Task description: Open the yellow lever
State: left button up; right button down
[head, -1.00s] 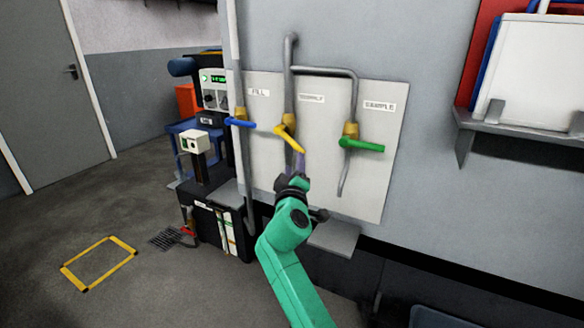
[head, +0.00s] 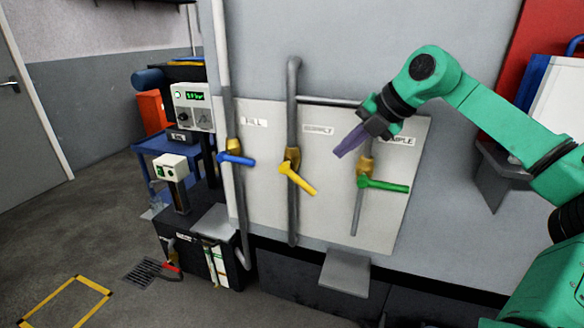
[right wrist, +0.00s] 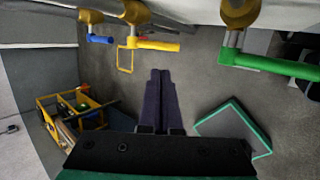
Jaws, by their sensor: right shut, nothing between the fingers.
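The yellow lever (head: 298,179) sits on the middle vertical pipe of the wall panel. It points right and slants downward from its brass valve body. In the right wrist view the yellow lever (right wrist: 155,44) is at the upper middle. My right gripper (head: 345,152) is above and to the right of the yellow lever in the head view, in front of the panel and apart from the lever. Its purple fingers (right wrist: 161,98) are together with nothing between them. My left gripper is not in view.
A blue lever (head: 237,159) is on the pipe to the left and a green lever (head: 385,185) on the pipe to the right. A grey shelf (head: 345,272) juts out below the panel. A control box (head: 193,105) stands at the left.

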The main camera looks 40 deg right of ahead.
jog(key=p, duration=0.4)
send_near(307, 185)
jog(key=x, duration=0.6)
jog(key=shift+w+a+f, duration=0.1)
jog(key=shift+w+f, duration=0.05)
jog(key=shift+f, duration=0.05)
jog(key=shift+w+f, duration=0.1)
jog(key=shift+f, duration=0.1)
jog(key=shift+b, duration=0.3)
